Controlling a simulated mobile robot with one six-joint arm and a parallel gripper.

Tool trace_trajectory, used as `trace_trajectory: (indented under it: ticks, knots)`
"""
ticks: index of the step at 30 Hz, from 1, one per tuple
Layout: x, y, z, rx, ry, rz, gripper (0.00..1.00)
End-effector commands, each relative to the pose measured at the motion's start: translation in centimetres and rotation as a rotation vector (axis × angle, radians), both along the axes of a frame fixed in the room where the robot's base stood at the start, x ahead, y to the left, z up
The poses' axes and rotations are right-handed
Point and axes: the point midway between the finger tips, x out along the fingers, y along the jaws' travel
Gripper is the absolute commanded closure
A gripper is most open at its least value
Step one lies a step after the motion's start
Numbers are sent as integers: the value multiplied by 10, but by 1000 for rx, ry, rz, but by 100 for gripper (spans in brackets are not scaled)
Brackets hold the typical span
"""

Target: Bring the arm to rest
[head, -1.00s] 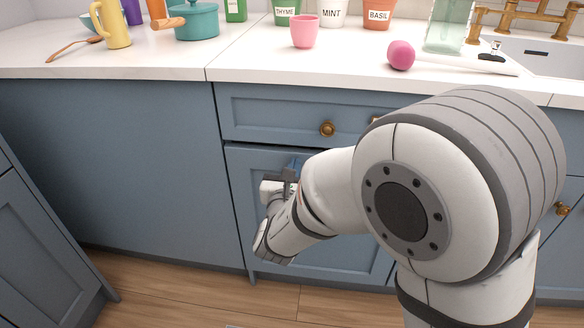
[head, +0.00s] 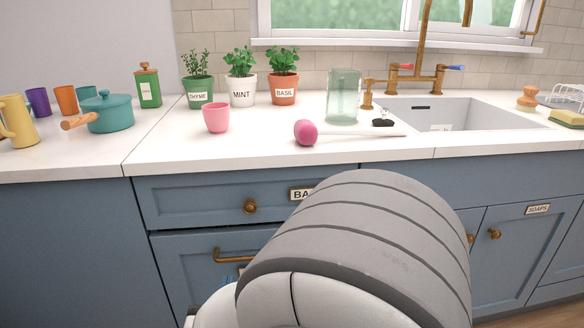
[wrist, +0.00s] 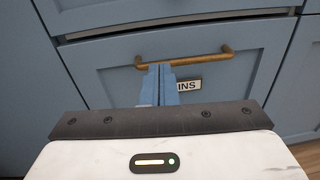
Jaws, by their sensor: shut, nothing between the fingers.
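My gripper (wrist: 159,85) shows in the wrist view with its two blue fingers together and nothing between them. It is in front of a blue drawer front (wrist: 110,82) with a brass bar handle (wrist: 185,58), and its tips overlap the handle in the picture; I cannot tell whether they touch it. A label ending in "INS" (wrist: 188,85) is partly hidden by the fingers. In the head view my arm covers the lower middle, and only a bit of blue of the gripper shows at its left edge, near the brass handle (head: 235,256).
The white counter (head: 240,150) carries a pink cup (head: 216,118), a pink ball-shaped thing (head: 305,132), a glass jar (head: 343,97), potted herbs (head: 241,90) and a teal pot (head: 107,112). A sink (head: 450,113) is at the right. Floor shows at lower right.

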Motion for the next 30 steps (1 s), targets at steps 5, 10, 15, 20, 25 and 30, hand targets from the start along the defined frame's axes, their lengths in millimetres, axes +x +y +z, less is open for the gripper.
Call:
trace_trajectory:
  ticks: [5, 10, 15, 20, 25, 30]
  knots:
    - [36, -96, 68, 169, 93, -360, 100]
    - [35, -209, 120, 450, 204, -810, 100]
    - [1, -287, 162, 796, 280, -1217, 100]
    - [-39, -323, 201, 1184, 313, -1551, 100]
    - [-70, -330, 251, 1659, 302, -1828, 100]
    - [-79, -321, 302, 2120, 252, -1979, 100]
